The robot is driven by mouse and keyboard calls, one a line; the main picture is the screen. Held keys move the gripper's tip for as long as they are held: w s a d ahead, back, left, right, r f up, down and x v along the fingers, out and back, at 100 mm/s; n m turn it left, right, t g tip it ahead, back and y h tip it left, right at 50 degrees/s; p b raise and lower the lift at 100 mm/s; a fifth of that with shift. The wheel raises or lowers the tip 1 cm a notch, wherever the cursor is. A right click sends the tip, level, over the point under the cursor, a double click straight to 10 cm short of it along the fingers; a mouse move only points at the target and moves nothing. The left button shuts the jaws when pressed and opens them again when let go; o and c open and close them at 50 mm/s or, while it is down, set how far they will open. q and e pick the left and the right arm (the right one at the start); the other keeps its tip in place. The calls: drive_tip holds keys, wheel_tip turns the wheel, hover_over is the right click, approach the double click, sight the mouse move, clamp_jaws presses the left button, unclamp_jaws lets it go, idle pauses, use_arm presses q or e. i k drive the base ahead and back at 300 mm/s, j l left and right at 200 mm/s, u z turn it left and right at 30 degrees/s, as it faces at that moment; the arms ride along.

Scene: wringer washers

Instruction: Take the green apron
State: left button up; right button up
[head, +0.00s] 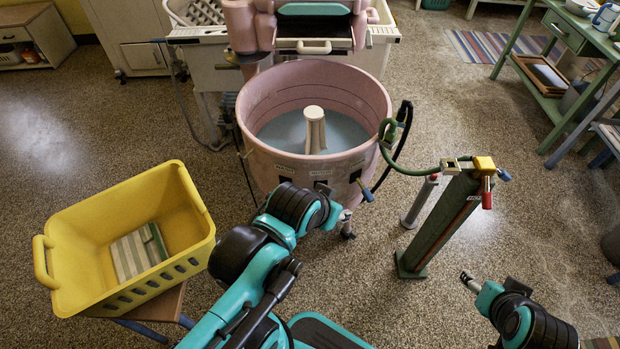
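No plainly green apron shows. A folded cloth with green and pale stripes (139,251) lies flat in the yellow basket (105,215); I cannot tell whether it is the apron. My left gripper (334,203) is at the front of the pink washer tub (262,145), to the right of the basket and well away from the cloth. Its fingers are small and partly lost against the tub, so their opening is unclear. My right gripper (467,280) is low at the right, over bare floor near the green post. No held thing shows at it, and its opening is unclear.
The tub holds bluish water and a pale agitator (315,130). A green hose (410,168) runs from it to the green post (437,225). A green table (565,35) stands at the upper right. The basket rests on a low wooden stand (160,306). Open speckled floor lies between.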

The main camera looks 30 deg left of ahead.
sight(145, 249)
drive_tip(key=u, duration=2.85)
drive_tip(key=l+u, duration=0.75)
drive_tip(key=k+l+u, duration=0.1)
drive_tip(key=l+u, duration=0.3)
